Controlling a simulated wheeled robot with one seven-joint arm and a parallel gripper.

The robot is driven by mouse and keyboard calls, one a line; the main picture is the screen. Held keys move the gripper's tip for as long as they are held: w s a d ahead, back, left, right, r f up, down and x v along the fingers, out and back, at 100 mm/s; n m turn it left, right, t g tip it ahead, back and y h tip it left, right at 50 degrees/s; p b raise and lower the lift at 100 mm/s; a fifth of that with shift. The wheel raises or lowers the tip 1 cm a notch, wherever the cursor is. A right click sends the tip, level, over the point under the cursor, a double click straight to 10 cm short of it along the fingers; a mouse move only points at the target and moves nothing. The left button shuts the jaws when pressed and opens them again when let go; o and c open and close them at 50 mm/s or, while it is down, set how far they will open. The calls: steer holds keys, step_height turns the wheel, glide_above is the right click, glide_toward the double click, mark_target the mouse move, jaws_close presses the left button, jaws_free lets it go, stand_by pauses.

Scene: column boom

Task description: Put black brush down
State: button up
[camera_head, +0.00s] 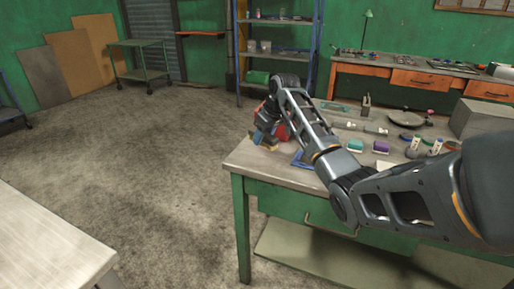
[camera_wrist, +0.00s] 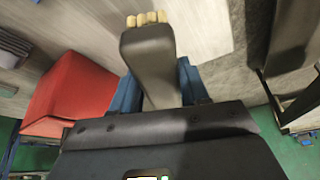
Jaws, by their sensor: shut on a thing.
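The black brush (camera_wrist: 150,65) is dark grey with pale yellow bristles and sits between the blue fingers of my gripper (camera_wrist: 158,88) in the wrist view. Its bristles point to the top of that view, with a light grey tabletop behind them. In the head view my gripper (camera_head: 262,134) is over the left end of the green workbench (camera_head: 250,159), partly hidden by my arm. I cannot tell whether the brush touches the top.
A red box-like object (camera_wrist: 72,92) stands close left of my gripper in the wrist view. On the bench are a green-topped brush (camera_head: 355,145), a purple-topped brush (camera_head: 380,147) and several tools to the right. The bench's left edge is near my gripper.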

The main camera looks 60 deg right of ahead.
mark_target(257, 156)
steer(key=shift+w+a+f, duration=0.25)
steer(key=shift+w+f, duration=0.15)
steer(key=shift+w, duration=0.15)
steer(key=shift+w+a+f, duration=0.2)
steer(key=shift+w+f, duration=0.15)
steer(key=shift+w, duration=0.15)
steer(key=shift+f+p, duration=0.35)
steer(key=shift+f, duration=1.6)
steer(key=o, duration=1)
steer(key=shift+f, duration=0.1)
steer(key=v, duration=1.2)
